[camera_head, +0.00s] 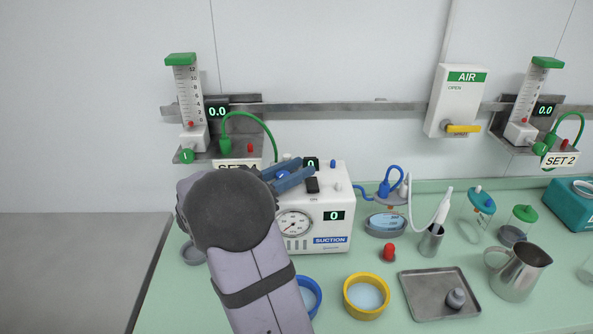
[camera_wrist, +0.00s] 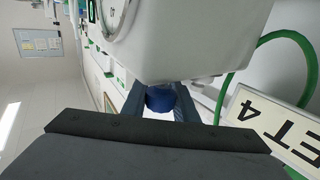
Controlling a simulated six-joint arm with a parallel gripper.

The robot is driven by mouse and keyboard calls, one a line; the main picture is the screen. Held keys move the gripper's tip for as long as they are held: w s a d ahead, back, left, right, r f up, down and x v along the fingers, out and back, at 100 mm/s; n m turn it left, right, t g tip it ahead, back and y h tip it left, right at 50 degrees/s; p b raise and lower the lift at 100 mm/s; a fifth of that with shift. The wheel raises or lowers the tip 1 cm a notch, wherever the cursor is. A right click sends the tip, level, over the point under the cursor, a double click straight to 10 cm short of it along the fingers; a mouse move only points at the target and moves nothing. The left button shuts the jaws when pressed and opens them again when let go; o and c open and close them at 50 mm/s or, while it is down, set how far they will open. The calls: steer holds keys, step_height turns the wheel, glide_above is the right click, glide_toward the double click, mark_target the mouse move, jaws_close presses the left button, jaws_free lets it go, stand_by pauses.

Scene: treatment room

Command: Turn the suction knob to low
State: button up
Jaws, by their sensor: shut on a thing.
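The suction unit (camera_head: 340,218) is a white box on the green counter, with a round gauge (camera_head: 294,223), a display reading 0 and a blue SUCTION label. My gripper (camera_head: 292,178) reaches its top left, mostly hiding that part behind my arm. In the wrist view, my gripper's two blue fingers (camera_wrist: 158,100) are shut on a dark blue round knob (camera_wrist: 160,98) beside the white housing (camera_wrist: 185,40). The knob's pointer and any low mark are not visible.
Flowmeters (camera_head: 187,95) hang on the wall rail at left and right. A blue ring dish, a yellow ring dish (camera_head: 366,296), a metal tray (camera_head: 420,306), a red-capped item (camera_head: 388,252) and a steel jug (camera_head: 518,272) stand on the counter. A green hose (camera_wrist: 285,38) curves near my gripper.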

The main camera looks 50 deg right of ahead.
steer(key=shift+f+g+b, duration=0.25)
steer(key=shift+g+b, duration=0.05)
steer(key=shift+b, duration=0.85)
steer(key=m+g+b, duration=0.1)
steer(key=b, duration=0.2)
steer(key=m+g+b, duration=0.1)
steer(key=b, duration=0.1)
steer(key=shift+s+r+y+b, duration=0.1)
steer(key=shift+s+y+b, duration=0.2)
steer(key=shift+b, duration=0.1)
steer(key=shift+g+b, duration=0.4)
steer(key=shift+b, duration=0.15)
steer(key=shift+s+a+r+m+g+y+b, duration=0.1)
steer(key=shift+s+a+m+g+y+b, duration=0.1)
steer(key=shift+m+g+y+b, duration=0.45)
steer(key=shift+s+r+m+g+y+b, duration=0.15)
steer(key=shift+s+m+g+y+b, duration=0.15)
steer(key=shift+m+g, duration=0.55)
steer(key=shift+a, duration=0.1)
steer(key=o, duration=1.1)
steer(key=shift+c, duration=0.2)
